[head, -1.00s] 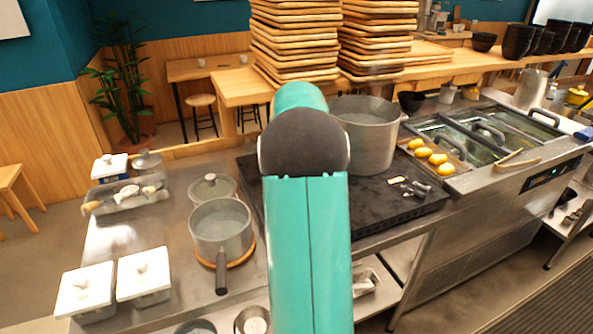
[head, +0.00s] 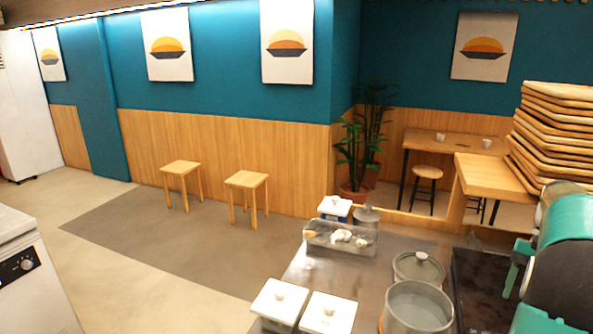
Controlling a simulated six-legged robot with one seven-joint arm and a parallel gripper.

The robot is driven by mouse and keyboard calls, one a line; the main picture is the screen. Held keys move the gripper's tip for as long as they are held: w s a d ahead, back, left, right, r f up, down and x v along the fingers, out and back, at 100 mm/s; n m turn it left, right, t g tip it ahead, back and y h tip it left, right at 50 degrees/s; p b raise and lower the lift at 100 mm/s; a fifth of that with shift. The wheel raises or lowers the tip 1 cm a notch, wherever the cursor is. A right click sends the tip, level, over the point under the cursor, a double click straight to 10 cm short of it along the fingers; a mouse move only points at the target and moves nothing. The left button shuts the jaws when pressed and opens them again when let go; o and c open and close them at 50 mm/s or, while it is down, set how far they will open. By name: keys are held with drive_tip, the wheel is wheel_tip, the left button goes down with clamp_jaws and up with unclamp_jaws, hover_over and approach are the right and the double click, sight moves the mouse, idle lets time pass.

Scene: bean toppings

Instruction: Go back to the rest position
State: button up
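My gripper is not clearly in view. Teal and black links of my own arm show at the right edge of the head view, and whatever is at the arm's end is hidden or out of frame. The steel counter (head: 300,262) lies at the lower middle. On it stand an open pot (head: 417,308), a lidded pot (head: 418,268) and two white lidded containers (head: 277,302) (head: 328,316). A clear tray (head: 341,240) with small items sits farther back.
A stack of wooden trays (head: 553,135) stands at the right. A potted plant (head: 361,150), a wooden table (head: 455,143) and two stools (head: 181,168) (head: 246,180) are at the back. A white appliance (head: 28,272) is at the lower left. The floor (head: 150,240) between is open.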

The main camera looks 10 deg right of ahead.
drive_tip(key=w+a+r+n+t+h, duration=0.1)
drive_tip(key=a+r+n+t+h, duration=0.15)
drive_tip(key=a, duration=0.85)
drive_tip(key=w+a+r+n+t+h, duration=0.1)
drive_tip(key=a+r+n, duration=0.2)
drive_tip(key=a, duration=0.9)
drive_tip(key=s+a+f+n+t, duration=0.2)
drive_tip(key=s+a, duration=0.2)
drive_tip(key=a, duration=0.4)
drive_tip(key=s+a+f+n+t, duration=0.1)
drive_tip(key=s+a+n+t, duration=0.2)
drive_tip(key=a, duration=0.6)
drive_tip(key=shift+s+f, duration=0.35)
drive_tip(key=shift+s, duration=0.8)
